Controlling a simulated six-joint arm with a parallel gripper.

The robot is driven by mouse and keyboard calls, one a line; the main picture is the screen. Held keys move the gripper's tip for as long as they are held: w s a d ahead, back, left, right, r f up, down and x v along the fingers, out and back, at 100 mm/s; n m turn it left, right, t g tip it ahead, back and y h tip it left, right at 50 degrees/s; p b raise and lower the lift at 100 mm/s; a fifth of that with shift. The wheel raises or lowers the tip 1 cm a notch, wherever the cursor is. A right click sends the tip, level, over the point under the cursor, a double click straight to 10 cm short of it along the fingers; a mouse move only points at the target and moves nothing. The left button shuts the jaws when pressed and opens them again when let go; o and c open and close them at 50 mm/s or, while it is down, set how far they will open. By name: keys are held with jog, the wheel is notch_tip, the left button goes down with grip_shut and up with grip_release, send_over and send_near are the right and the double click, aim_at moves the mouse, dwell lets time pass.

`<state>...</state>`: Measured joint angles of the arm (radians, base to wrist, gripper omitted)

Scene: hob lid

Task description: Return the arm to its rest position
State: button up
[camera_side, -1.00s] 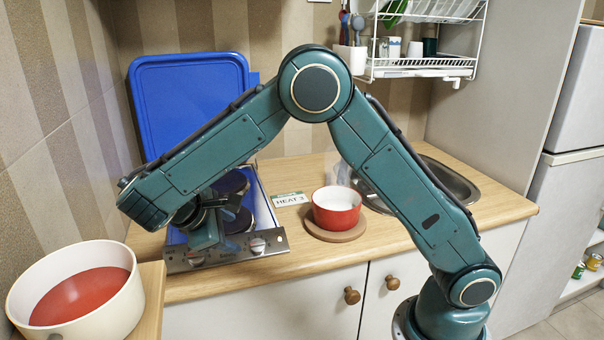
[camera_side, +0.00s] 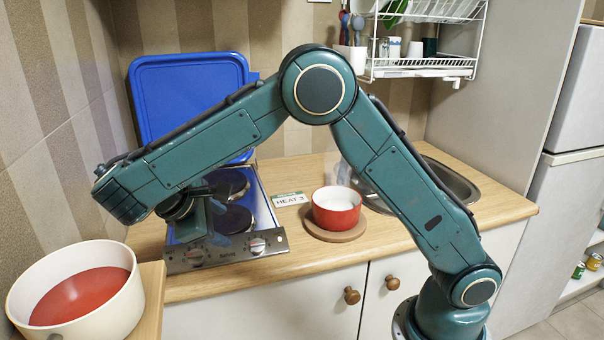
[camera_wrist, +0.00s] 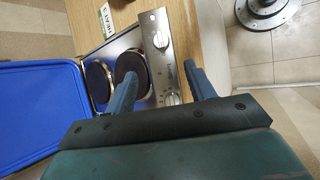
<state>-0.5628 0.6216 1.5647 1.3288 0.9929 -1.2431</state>
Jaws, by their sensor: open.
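My gripper (camera_wrist: 158,85) is open in the wrist view, with nothing between its two blue-grey fingers. In the side view my gripper (camera_side: 205,228) hangs over the front left of the hob, pointing down. The hob (camera_side: 262,210) has dark round plates and a steel front panel (camera_side: 228,254) with knobs. Its blue lid (camera_side: 190,95) stands upright at the back. In the wrist view the blue lid (camera_wrist: 40,110) is at the left and the front panel (camera_wrist: 160,50) lies past the fingers.
A red pot (camera_side: 336,212) stands on a round wooden board (camera_side: 335,236) right of the hob, beside a HEAT 3 card (camera_side: 290,199). A large cream pot (camera_side: 125,310) with red contents is at the front left. The sink (camera_side: 450,185) is at the right.

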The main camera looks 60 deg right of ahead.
jog(key=s+d+r+m+t+y, duration=0.3)
jog(key=s+d+r+m+y, duration=0.1)
jog(key=s+d+r, duration=0.5)
jog(key=s+a+m+t+y, duration=0.1)
jog(key=s+m+t+y, duration=0.2)
jog(key=s, duration=1.2)
jog(key=shift+s+a+f+m+y, duration=0.3)
jog(key=shift+a+y, duration=0.1)
jog(key=shift+y, duration=0.2)
